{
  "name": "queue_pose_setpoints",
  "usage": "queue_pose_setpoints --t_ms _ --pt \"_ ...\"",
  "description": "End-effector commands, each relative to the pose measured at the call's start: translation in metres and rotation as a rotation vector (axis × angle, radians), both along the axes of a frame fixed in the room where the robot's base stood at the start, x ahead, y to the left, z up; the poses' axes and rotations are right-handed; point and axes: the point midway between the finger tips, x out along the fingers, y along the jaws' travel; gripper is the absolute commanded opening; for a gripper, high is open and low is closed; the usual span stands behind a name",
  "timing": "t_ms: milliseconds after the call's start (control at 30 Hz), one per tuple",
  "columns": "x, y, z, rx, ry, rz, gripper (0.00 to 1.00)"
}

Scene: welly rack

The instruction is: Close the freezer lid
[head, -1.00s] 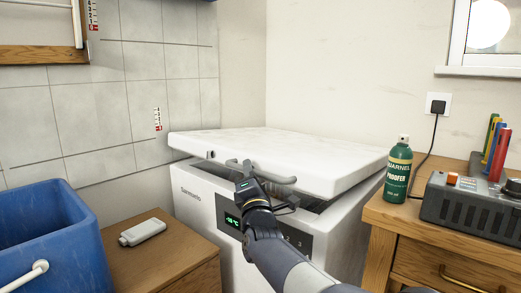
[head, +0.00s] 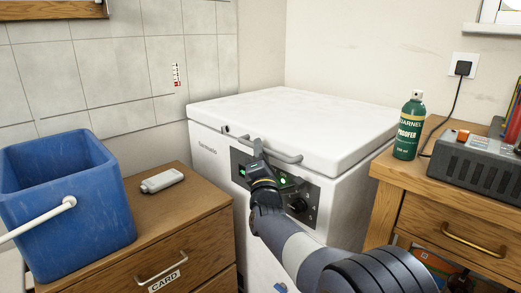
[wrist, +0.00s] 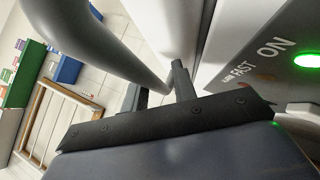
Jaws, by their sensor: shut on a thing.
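The white freezer (head: 205,160) stands between two wooden cabinets. Its lid (head: 300,120) lies level on the body, with no clear gap at the front edge. A grey bar handle (head: 285,156) runs along the lid's front; it also shows large in the wrist view (wrist: 110,40). My gripper (head: 256,150) is at the left part of the handle and shut on it, in front of the control panel (head: 308,205). In the wrist view my gripper's fingers (wrist: 165,90) are beside the handle. My gripper and arm hide part of the panel.
A green spray can (head: 408,130) and a grey device (head: 475,160) are on the right cabinet (head: 420,215).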

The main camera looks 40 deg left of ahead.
Motion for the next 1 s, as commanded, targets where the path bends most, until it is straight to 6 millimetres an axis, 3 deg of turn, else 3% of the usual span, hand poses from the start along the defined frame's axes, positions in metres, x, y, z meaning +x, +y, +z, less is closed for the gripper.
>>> queue_pose_setpoints --t_ms 33,533,1000 --pt "0.002 0.0 -0.01 -0.013 0.012 -0.002 0.22" --pt "-0.005 -0.004 -0.012 -0.015 0.009 0.0 0.23" --pt "-0.055 -0.045 -0.032 -0.009 0.003 0.0 0.23"
